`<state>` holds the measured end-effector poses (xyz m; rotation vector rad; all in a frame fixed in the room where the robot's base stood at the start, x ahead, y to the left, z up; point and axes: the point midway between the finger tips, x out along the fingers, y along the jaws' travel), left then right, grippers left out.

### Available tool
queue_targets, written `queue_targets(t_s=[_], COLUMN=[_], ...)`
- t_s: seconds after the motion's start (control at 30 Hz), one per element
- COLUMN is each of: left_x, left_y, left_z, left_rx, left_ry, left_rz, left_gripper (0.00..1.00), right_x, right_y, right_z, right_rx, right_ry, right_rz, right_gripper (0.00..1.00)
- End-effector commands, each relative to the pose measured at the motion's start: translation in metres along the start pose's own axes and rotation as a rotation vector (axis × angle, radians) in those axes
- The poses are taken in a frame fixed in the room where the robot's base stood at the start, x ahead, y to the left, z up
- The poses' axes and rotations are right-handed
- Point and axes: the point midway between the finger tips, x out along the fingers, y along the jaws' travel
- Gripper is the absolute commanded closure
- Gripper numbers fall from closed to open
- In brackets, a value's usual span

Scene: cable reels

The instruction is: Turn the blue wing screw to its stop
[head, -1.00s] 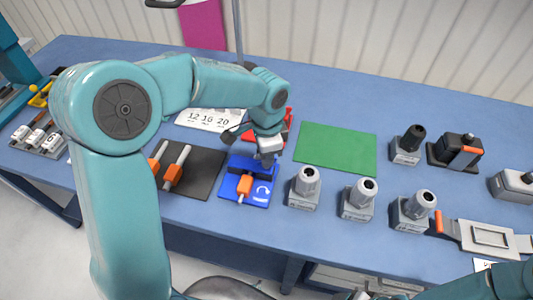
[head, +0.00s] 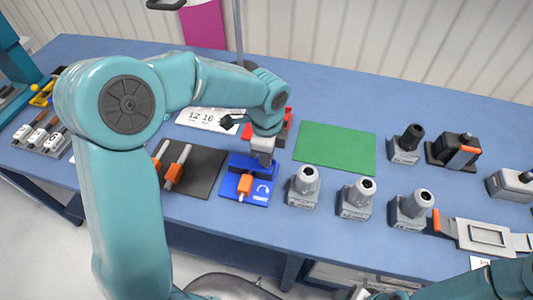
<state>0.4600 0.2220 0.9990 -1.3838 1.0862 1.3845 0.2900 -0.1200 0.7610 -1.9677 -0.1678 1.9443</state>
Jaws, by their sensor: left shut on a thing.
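The blue fixture (head: 261,195) stands at the table's front edge, with a white curved arrow on its face and an orange-handled tool (head: 244,185) at its front. My left gripper (head: 263,158) points down over the fixture's upper right part and is shut on the blue wing screw there. The gripper hides the screw, so its angle cannot be told. A piece of my right arm shows at the lower right, but its gripper is out of view.
Orange-handled tools lie on a dark mat (head: 205,180) to the left. Several grey fixtures with cylindrical tops, one of them here (head: 303,188), stand to the right. A red object (head: 287,127) is behind the gripper. The green mat (head: 335,148) is bare.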

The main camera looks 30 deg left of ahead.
Motion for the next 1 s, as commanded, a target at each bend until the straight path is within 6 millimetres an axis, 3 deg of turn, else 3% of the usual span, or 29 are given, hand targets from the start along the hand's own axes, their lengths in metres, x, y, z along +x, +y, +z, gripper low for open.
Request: queue_targets(t_s=[0.33, 0.4, 0.43, 0.77, 0.87, 1.0], left_x=[-0.001, -0.001, -0.001, -0.004, -0.016, -0.048], left_y=[-0.001, -0.001, -0.001, -0.001, -0.002, -0.002], left_z=[0.000, 0.000, 0.000, 0.000, 0.000, -0.001], left_rx=[0.004, 0.004, 0.004, 0.002, 0.000, 0.002], left_ry=[0.000, 0.000, 0.000, 0.000, 0.001, 0.002], left_rz=[-0.004, -0.004, -0.003, -0.003, -0.006, -0.009], left_gripper=[1.00, 0.69, 0.66, 0.66, 0.66, 0.66], right_x=[0.000, 0.000, 0.000, 0.000, 0.001, 0.003], right_y=[0.000, 0.000, 0.000, 0.000, 0.000, 0.001], right_z=[0.000, 0.000, 0.000, 0.000, 0.000, 0.000], right_rx=[0.000, 0.000, 0.000, 0.000, 0.000, 0.000], right_ry=[0.000, 0.000, 0.000, 0.000, 0.000, 0.000], right_rz=[0.000, 0.000, 0.000, 0.000, 0.000, 0.000], right_gripper=[0.34, 0.34, 0.34, 0.34, 0.34, 0.34])
